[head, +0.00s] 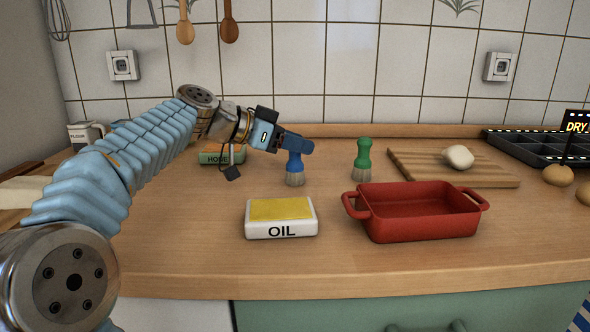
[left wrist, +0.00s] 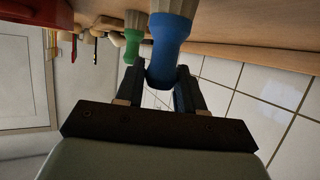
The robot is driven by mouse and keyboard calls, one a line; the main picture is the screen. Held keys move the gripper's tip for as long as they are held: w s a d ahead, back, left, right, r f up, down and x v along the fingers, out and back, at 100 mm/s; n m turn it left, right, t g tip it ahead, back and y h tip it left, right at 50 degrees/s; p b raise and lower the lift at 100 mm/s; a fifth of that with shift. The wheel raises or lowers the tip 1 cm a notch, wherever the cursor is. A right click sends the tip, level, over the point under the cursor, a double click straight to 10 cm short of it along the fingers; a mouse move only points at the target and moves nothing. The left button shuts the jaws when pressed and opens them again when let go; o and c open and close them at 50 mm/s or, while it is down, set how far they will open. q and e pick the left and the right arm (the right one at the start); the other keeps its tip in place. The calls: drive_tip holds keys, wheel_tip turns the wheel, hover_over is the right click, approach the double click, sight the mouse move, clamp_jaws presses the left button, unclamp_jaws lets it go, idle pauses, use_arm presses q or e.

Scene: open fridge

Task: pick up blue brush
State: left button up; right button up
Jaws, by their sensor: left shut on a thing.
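The blue brush (head: 294,171) stands upright, bristles down, on or just above the wooden counter. My left gripper (head: 297,146) comes in from the left and is shut on the top of its handle. In the left wrist view the blue brush (left wrist: 167,45) sits between the two fingers of my left gripper (left wrist: 163,80). I cannot tell whether the bristles touch the counter. My right gripper is not in view.
A green brush (head: 362,159) stands right of the blue one. The white OIL dish (head: 281,230) and red baking dish (head: 419,214) are in front. A cutting board (head: 420,171) with a pale lump lies to the right. A green HOSE box (head: 208,158) is behind my left arm.

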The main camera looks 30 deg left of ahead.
use_arm(q)
clamp_jaws()
